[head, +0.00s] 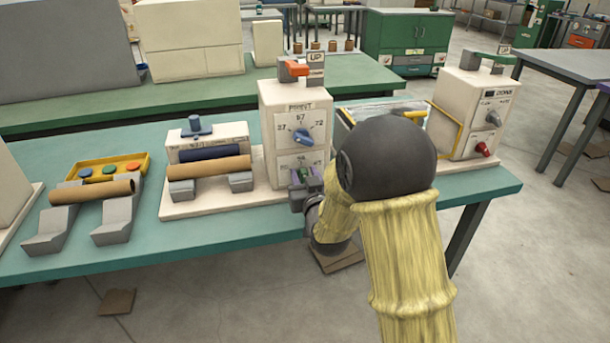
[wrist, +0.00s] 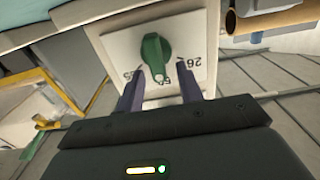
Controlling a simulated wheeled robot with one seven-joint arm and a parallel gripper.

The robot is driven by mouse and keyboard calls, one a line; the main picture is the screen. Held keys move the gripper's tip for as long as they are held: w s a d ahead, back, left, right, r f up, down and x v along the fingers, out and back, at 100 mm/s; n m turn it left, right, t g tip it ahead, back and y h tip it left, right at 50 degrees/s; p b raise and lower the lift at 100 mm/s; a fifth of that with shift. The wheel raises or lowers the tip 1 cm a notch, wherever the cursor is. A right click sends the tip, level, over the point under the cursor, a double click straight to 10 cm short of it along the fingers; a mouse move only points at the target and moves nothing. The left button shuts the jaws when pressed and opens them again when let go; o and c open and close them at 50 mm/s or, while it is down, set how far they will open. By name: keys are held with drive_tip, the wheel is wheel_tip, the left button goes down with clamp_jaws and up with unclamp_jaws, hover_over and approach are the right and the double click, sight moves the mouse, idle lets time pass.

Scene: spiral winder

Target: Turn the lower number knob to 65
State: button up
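The lower number knob (wrist: 155,55) is green and sits on a white dial plate in the wrist view, which shows it upside down. Its narrow end points toward the middle number, which is partly cut off. "26" reads at one side and another number at the other, hard to read. My gripper (wrist: 159,72) is open, one purple-grey finger on each side of the knob, with gaps visible. In the head view my gripper (head: 304,187) is at the lower dial plate (head: 301,160) of the white machine (head: 269,108) and hides most of the knob.
A blue upper knob (head: 303,137) with "27", "57" and "72" sits above. An orange-red handle (head: 298,69) tops the machine. Another white machine (head: 478,110) stands to the right.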

clamp_jaws()
drive_tip(key=shift+f+m+b, duration=0.1)
drive_tip(key=shift+m+b, duration=0.2)
drive_tip(key=shift+w+d+f+m+b, duration=0.1)
drive_tip(key=shift+d+m+b, duration=0.05)
drive_tip(key=shift+m+b, duration=0.45)
drive_tip(key=shift+w+d+m+b, duration=0.1)
drive_tip(key=shift+d+m+b, duration=0.05)
drive_tip(key=shift+m+b, duration=0.4)
drive_tip(key=m+b, duration=0.1)
drive_tip(key=m, duration=0.1)
drive_tip(key=m+b, duration=0.1)
drive_tip(key=shift+d+f+m, duration=0.15)
drive_tip(key=shift+d+m, duration=0.15)
drive_tip(key=shift+m, duration=0.05)
drive_tip(key=m+b, duration=0.2)
drive_tip(key=m, duration=0.1)
drive_tip(key=m+b, duration=0.1)
drive_tip(key=m, duration=0.1)
drive_tip(key=shift+w+d+f, duration=0.1)
drive_tip(key=shift+d+f, duration=0.15)
drive_tip(key=shift+d, duration=0.05)
drive_tip(key=shift+m, duration=0.3)
